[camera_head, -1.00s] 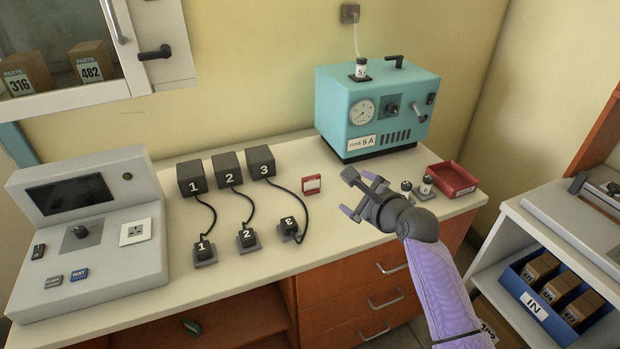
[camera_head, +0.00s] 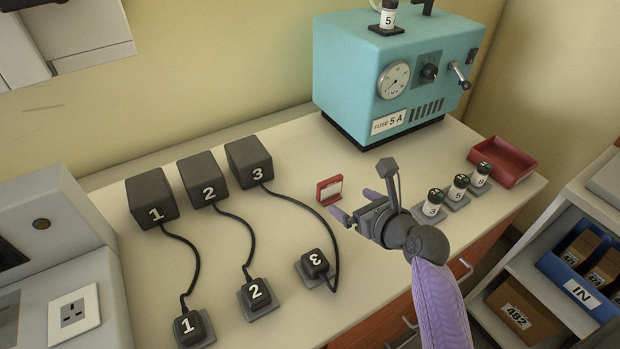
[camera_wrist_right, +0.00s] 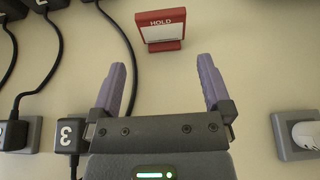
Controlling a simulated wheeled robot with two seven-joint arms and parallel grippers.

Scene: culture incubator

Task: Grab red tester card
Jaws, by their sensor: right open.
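The red tester card (camera_head: 329,189) is a small red-framed card with a white face, standing upright on the counter in the head view. In the right wrist view the card (camera_wrist_right: 161,29) reads HOLD and stands ahead of the fingertips, roughly centred between them. My right gripper (camera_head: 364,194) is open and empty, just to the right of the card and apart from it. Its two purple fingers (camera_wrist_right: 165,75) are spread wide in the wrist view. My left gripper is not in view.
Black blocks numbered 1 (camera_head: 150,199), 2 (camera_head: 202,181) and 3 (camera_head: 248,164) have cables to plugs on the left. A teal machine (camera_head: 345,80) stands behind. Fuses on bases (camera_head: 457,191) and a red tray (camera_head: 503,160) lie right. Bare counter surrounds the card.

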